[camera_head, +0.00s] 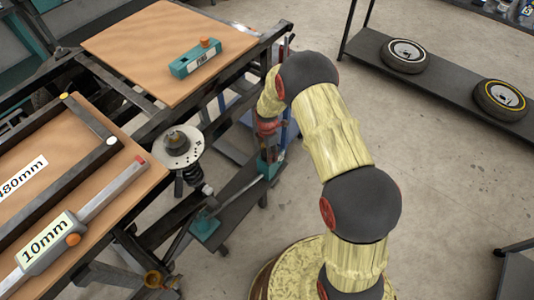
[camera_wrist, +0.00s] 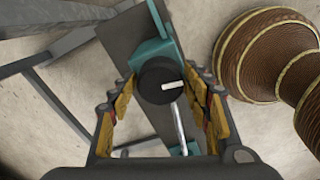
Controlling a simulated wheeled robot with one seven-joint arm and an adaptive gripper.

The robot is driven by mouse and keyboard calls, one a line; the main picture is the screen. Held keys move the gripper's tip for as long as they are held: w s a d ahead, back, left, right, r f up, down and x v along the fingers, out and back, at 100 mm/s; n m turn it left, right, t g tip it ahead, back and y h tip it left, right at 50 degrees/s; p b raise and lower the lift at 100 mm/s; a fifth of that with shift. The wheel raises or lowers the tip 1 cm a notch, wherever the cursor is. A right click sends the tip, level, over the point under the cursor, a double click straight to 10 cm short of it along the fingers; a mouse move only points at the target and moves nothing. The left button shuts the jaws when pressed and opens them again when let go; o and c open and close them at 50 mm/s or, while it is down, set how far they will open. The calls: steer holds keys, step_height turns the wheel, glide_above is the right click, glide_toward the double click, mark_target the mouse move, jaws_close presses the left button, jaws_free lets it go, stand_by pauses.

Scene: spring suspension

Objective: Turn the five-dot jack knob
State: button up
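A round black knob (camera_wrist: 158,82) with a white bar mark on its face sits on a teal jack block (camera_wrist: 150,52) in the wrist view. No five-dot mark can be made out on it. My gripper (camera_wrist: 163,92) has its two yellow-padded fingers apart, one on each side of the knob, with a small gap seen on each side. A metal rod (camera_wrist: 179,122) runs from the knob to a second teal block. In the head view my gripper (camera_head: 267,142) points down over the jack's teal end (camera_head: 268,166), and the knob is hidden there.
The dark jack beam (camera_head: 238,206) lies beside a spring strut with a round plate (camera_head: 180,147). Left are wooden boards, one with a 10mm gauge (camera_head: 45,243), one with a teal block (camera_head: 197,60). A shelf with wheels (camera_head: 403,55) stands right.

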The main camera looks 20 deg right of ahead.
steer(key=c, duration=0.8)
steer(key=shift+m, duration=0.4)
